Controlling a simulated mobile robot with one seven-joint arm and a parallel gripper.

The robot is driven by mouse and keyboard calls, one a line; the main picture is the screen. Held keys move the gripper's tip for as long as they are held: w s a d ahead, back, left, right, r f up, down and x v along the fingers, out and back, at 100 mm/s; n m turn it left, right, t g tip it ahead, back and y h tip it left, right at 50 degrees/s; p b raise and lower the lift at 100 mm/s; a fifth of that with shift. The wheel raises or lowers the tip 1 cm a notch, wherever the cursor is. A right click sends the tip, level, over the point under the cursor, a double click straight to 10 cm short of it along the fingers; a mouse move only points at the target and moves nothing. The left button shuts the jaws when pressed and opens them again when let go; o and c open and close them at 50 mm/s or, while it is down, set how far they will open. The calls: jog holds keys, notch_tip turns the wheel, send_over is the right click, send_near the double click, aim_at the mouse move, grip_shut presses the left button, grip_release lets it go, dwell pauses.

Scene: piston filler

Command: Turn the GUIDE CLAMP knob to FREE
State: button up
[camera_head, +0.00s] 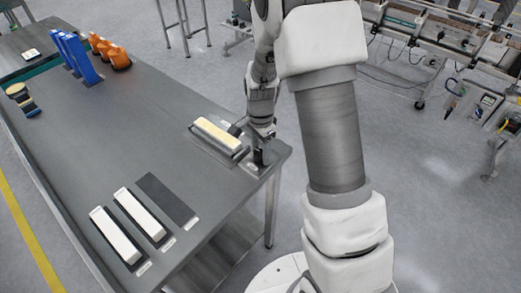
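I cannot make out a GUIDE CLAMP knob or a FREE marking in the head view. A conveyor-like machine frame (440,47) runs across the upper right, with small fittings too small to read. My gripper (258,152) is low at the right corner of the grey table, beside a dark tray (236,154) holding a cream-topped bar (217,134). The fingers are dark and small, partly hidden among dark parts there. I cannot tell whether they are open or touch anything.
Two white bars (117,236) (141,214) lie in dark trays beside an empty dark pad (166,200). Blue holders (78,58) and orange pieces (115,55) stand at the far left. A panel (487,105) stands at right.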

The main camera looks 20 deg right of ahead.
grip_shut()
jog(key=shift+n, duration=0.3)
jog(key=n+b, duration=0.1)
jog(key=n, duration=0.2)
jog(key=shift+n, duration=0.4)
jog(key=n, duration=0.4)
jog(key=shift+n, duration=0.3)
jog(key=n, duration=0.4)
jog(key=shift+w+b, duration=0.1)
jog(key=shift+b, duration=0.2)
jog(key=shift+n, duration=2.5)
jog(key=shift+a, duration=0.1)
